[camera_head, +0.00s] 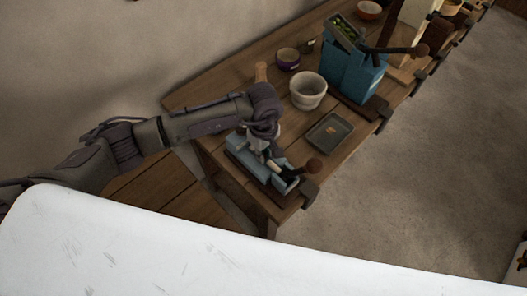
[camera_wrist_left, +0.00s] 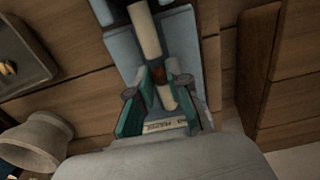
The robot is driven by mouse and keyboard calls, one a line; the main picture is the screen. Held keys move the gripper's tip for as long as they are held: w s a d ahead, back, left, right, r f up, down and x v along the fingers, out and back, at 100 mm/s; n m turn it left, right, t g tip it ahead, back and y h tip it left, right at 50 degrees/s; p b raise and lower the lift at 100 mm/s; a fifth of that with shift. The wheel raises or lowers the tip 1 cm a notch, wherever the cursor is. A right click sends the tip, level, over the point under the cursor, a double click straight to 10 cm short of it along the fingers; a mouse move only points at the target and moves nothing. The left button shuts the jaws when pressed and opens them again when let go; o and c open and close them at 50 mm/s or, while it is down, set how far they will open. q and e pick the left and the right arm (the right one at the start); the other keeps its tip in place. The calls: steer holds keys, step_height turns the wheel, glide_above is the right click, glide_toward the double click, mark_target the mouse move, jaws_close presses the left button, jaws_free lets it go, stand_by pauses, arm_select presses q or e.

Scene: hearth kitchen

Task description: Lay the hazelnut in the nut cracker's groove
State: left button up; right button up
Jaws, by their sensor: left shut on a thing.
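The nut cracker is a blue block (camera_head: 243,156) with a dark lever ending in a brown knob (camera_head: 313,165), at the near end of the wooden counter. It also shows in the left wrist view (camera_wrist_left: 122,52), with pale cylinders lying along its channel. My left gripper (camera_head: 268,157) is over the nut cracker, pointing down. In the left wrist view its teal-padded fingers (camera_wrist_left: 159,74) are shut on a small brown hazelnut (camera_wrist_left: 158,77), between the two pale cylinders. Whether the hazelnut touches the groove I cannot tell. My right gripper is not in view.
A grey tray (camera_head: 317,145) with a small tan nut (camera_head: 330,130) lies beside the nut cracker. A wooden peg (camera_head: 261,71) rises behind my arm.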

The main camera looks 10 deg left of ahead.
arm_select(q)
steer(key=o, duration=0.7)
steer(key=shift+o, duration=0.2)
steer(key=shift+r, duration=0.2)
step_height(320, 180, up, 12)
steer(key=shift+f, duration=0.15)
steer(key=shift+f, duration=0.1)
stand_by(0.4)
